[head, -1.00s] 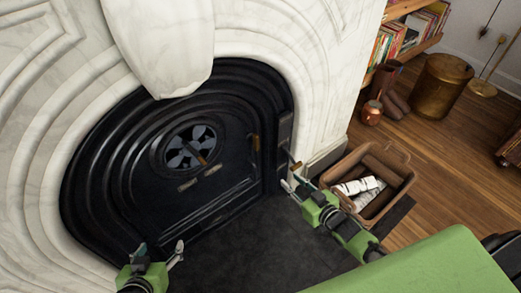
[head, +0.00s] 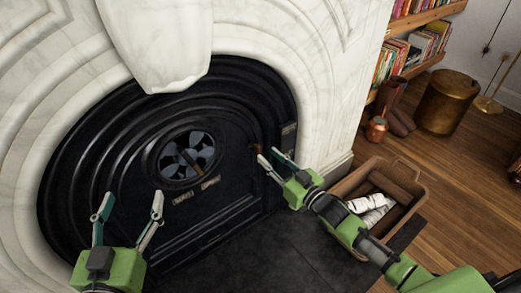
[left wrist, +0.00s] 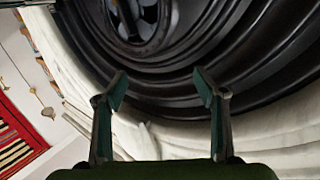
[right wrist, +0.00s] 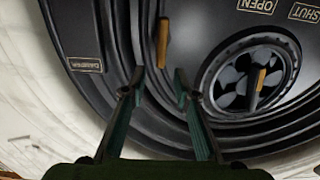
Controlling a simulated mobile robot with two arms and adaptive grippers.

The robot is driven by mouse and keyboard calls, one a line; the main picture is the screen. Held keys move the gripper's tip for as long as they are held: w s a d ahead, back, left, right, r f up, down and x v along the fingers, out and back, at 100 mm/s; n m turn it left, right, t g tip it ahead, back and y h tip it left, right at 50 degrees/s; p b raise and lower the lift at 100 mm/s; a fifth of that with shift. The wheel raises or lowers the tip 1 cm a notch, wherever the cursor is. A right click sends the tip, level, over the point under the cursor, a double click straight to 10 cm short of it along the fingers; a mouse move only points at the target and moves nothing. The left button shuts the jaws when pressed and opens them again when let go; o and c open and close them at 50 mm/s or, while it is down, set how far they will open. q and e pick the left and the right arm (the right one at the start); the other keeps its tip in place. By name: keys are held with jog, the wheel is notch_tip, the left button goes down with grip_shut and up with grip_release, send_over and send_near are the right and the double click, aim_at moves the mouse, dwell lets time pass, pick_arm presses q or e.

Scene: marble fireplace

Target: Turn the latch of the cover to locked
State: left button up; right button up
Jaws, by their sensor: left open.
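The black arched fireplace cover (head: 130,130) fills the middle of the head view. Its small brass-coloured latch (head: 258,132) is at the cover's right edge; in the right wrist view the latch (right wrist: 163,42) stands roughly upright, just beyond the fingertips. I cannot tell from it whether it is locked. My right gripper (head: 267,155) is open and empty, facing the latch, with no clear contact. It also shows in the right wrist view (right wrist: 158,76). My left gripper (head: 132,202) is open and empty before the cover's lower left. It also shows in the left wrist view (left wrist: 161,85).
A round vent (head: 187,155) with a wooden-tipped lever is on the cover, near OPEN (right wrist: 257,6) and SHUT (right wrist: 305,13) plates. The marble surround (head: 260,45) frames it. A log basket (head: 415,172) stands right of my right arm. The dark hearth (head: 250,255) is clear.

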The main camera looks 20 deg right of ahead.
aim_at(260, 149)
jog(key=b+x, duration=0.1)
jog(key=x, duration=0.5)
jog(key=shift+w+b, duration=0.2)
jog(key=shift+b, duration=0.15)
pick_arm(q)
notch_tip(260, 149, up, 10)
jog(key=s+t+h, duration=0.1)
jog(key=t+h, duration=0.1)
jog(key=t, duration=0.3)
jog(key=shift+s+d+r, duration=0.2)
jog(key=shift+s+d, duration=0.1)
jog(key=shift+s, duration=0.1)
pick_arm(e)
jog(key=shift+w+a, duration=0.15)
jog(key=shift+w, duration=0.1)
pick_arm(q)
jog(key=shift+d+r, duration=0.1)
jog(key=shift+d, duration=0.35)
pick_arm(e)
grip_shut()
